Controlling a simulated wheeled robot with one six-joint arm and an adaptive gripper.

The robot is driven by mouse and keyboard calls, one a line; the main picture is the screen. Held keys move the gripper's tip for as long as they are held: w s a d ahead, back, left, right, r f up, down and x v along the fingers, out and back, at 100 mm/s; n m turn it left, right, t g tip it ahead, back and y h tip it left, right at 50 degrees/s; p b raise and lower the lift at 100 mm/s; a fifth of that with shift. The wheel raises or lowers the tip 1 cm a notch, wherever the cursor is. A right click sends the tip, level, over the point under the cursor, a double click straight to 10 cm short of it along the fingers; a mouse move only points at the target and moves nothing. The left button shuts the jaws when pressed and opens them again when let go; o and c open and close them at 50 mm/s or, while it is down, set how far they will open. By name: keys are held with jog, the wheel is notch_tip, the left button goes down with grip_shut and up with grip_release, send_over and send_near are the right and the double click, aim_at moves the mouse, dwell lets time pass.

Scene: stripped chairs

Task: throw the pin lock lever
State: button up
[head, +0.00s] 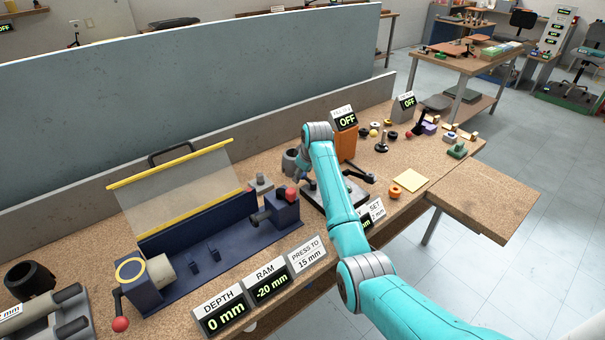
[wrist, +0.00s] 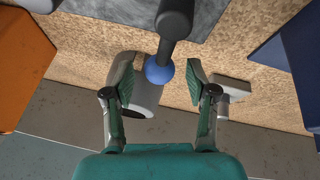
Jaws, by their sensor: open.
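In the wrist view a dark lever with a blue ball knob (wrist: 159,70) reaches down from the top over the grey plate (wrist: 112,10). I take it for the pin lock lever; no label shows on it. My gripper (wrist: 161,76) is open, with one finger on each side of the knob. A gap shows on both sides, so the fingers look apart from it. In the head view the fixture's grey plate (head: 352,193) shows beside my arm.
A grey cup (head: 289,164) stands by the fixture, close beneath the left finger in the wrist view. An orange block (head: 346,147) stands behind, and a blue press (head: 215,245) with red knobs is at the left. A grey wall runs along the bench's back.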

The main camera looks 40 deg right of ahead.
jog(key=shift+w+f, duration=0.1)
jog(key=shift+f, duration=0.05)
grip_shut()
